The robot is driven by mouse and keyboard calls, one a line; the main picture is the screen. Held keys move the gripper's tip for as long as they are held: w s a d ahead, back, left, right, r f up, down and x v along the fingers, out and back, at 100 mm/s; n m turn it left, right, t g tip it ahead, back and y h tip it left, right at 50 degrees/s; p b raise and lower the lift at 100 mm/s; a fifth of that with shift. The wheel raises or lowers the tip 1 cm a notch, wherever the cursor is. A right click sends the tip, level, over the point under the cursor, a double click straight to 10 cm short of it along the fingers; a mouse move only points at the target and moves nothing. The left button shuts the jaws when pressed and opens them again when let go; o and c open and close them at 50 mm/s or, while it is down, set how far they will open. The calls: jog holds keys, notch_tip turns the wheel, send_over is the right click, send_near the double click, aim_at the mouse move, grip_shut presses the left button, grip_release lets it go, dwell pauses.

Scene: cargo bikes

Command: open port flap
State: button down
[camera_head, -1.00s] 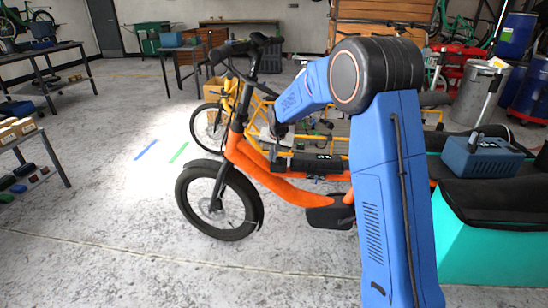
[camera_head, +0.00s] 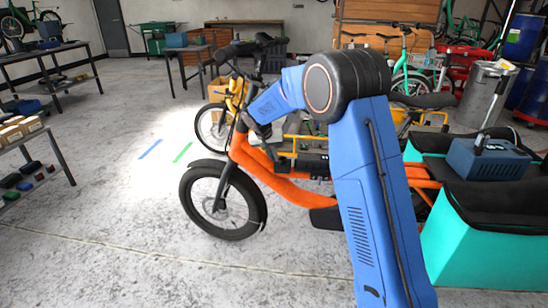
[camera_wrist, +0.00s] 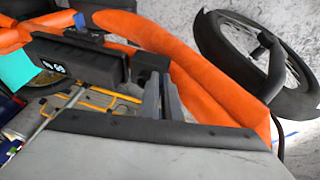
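The orange cargo bike (camera_head: 290,188) stands across the middle of the head view. A black battery-like box (camera_head: 310,162) sits on its frame. In the wrist view this box (camera_wrist: 85,58) has a small pale marking on its face. A dark block beside the box's right end touches or overlaps my fingers in this view. I cannot make out a port flap. In the head view my gripper (camera_head: 262,128) is small, by the orange frame.
The front wheel (camera_head: 223,200) is left of my arm. A teal cargo box (camera_head: 475,245) with a blue toolbox (camera_head: 488,160) on it stands close on the right. A yellow bike (camera_head: 215,120) is behind.

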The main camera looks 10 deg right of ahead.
jog(key=shift+s+f, duration=0.15)
jog(key=shift+f, duration=0.1)
jog(key=c, duration=2.3)
grip_release()
jog(key=shift+o, duration=0.2)
jog(key=shift+r, duration=0.2)
jog(key=shift+a+r, duration=0.15)
jog(key=shift+r, duration=0.15)
jog(key=v, duration=1.6)
jog(key=shift+s+r, duration=0.15)
jog(key=shift+r, duration=0.05)
jog(key=shift+a, duration=0.1)
